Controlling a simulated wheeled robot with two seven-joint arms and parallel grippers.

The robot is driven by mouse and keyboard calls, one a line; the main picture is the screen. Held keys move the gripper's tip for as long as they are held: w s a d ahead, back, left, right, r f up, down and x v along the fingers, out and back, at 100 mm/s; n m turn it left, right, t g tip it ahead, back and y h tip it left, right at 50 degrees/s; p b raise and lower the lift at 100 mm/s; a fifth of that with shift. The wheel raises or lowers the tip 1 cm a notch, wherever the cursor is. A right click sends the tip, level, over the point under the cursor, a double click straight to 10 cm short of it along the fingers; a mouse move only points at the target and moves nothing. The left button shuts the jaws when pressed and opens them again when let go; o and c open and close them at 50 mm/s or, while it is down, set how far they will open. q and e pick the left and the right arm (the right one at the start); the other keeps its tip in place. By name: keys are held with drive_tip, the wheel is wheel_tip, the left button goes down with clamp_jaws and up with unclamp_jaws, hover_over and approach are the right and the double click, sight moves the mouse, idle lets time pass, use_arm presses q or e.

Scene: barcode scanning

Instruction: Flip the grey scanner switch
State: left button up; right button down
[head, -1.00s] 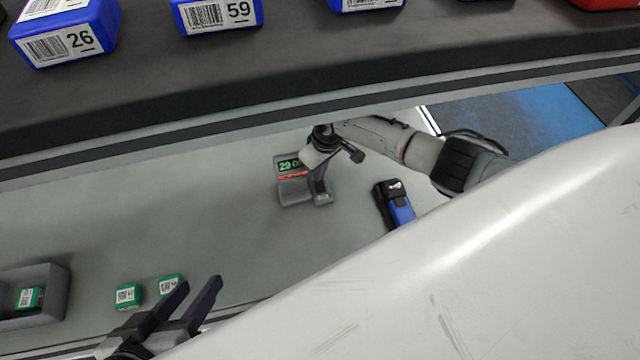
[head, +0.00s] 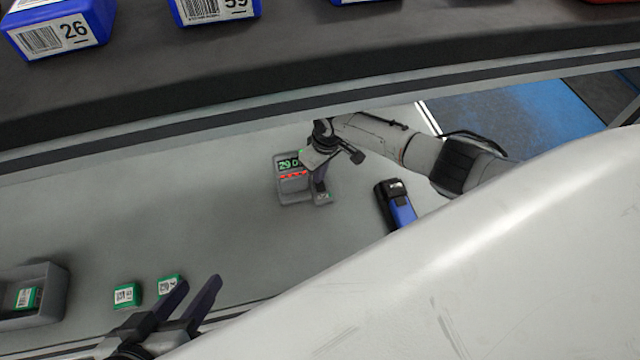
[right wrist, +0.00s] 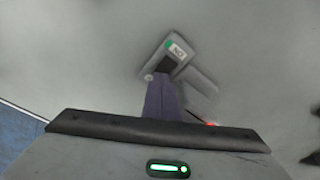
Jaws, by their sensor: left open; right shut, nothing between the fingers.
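The grey scanner (head: 293,188) stands on the light grey table, with a green-lit display and a row of red lights. Its switch housing (head: 323,198) is on its right side. In the right wrist view the housing (right wrist: 183,46) shows a dark recess and a white label with a green patch that seems to read "ON". My right gripper (head: 320,184) is shut and empty, with its fingertips (right wrist: 163,80) over or at the dark recess; I cannot tell whether they touch it. The fingers partly hide the switch. My left gripper (head: 202,290) is open and empty at the lower left.
A blue and black handheld device (head: 397,204) lies right of the scanner. Two green boxes (head: 127,295) (head: 170,286) lie near the front edge; another is in a grey bin (head: 58,290) at the left. Blue boxes (head: 58,30) stand on the dark shelf behind. The middle table is clear.

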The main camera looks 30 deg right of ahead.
use_arm(q)
drive_tip(key=shift+s+f+b, duration=0.1)
drive_tip(key=shift+f+b, duration=0.2)
drive_tip(key=shift+f, duration=0.35)
use_arm(e)
drive_tip(key=shift+f, duration=0.45)
drive_tip(key=shift+s+f, duration=0.1)
drive_tip(key=shift+s, duration=0.1)
drive_tip(key=shift+r+p, duration=0.5)
drive_tip(key=shift+p, duration=0.1)
drive_tip(key=shift+r+p, duration=0.3)
drive_tip(key=shift+p, duration=0.05)
wheel_tip(320, 180, up, 4)
drive_tip(key=p, duration=0.3)
drive_tip(key=shift+w+f+p, duration=0.1)
drive_tip(key=shift+w+p, duration=0.05)
drive_tip(key=shift+p, duration=0.15)
drive_tip(key=shift+r+p, duration=0.65)
use_arm(q)
drive_tip(key=a, duration=0.1)
drive_tip(key=a+y, duration=0.1)
drive_tip(key=s+a, duration=0.1)
drive_tip(key=shift+a+r+n+y+p, duration=0.2)
drive_tip(key=shift+r+n+y+p, duration=0.1)
drive_tip(key=shift+y, duration=0.1)
use_arm(e)
drive_tip(key=shift+r, duration=0.3)
